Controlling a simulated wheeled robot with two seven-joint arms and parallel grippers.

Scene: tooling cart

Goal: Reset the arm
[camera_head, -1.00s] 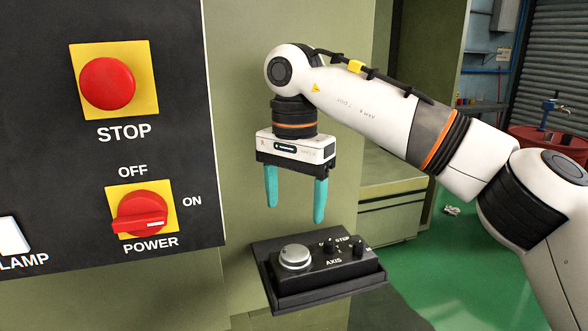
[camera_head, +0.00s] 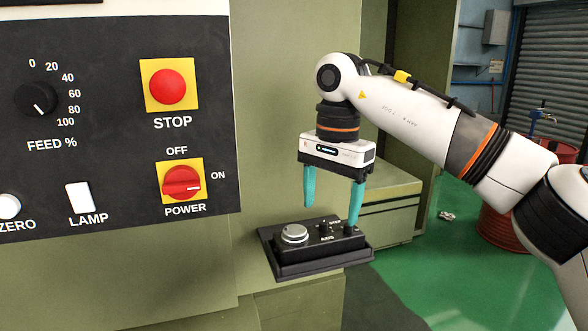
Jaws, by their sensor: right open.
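My right arm comes in from the right. My right gripper (camera_head: 333,207) points down with its two teal fingers apart and nothing between them. It hangs above the black control box (camera_head: 318,243), its right fingertip close to the box's right end; I cannot tell whether it touches. The box has a silver knob (camera_head: 294,233) and small black switches marked AXIS and STEP, partly hard to read. It sits on a black shelf (camera_head: 310,268) on the green machine. My left gripper is not in view.
The dark panel carries a red STOP button (camera_head: 167,87), a red POWER switch (camera_head: 182,182) with its white mark toward ON, a LAMP switch (camera_head: 79,197) and a FEED dial (camera_head: 37,98). A red drum (camera_head: 500,226) stands on the green floor at the right.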

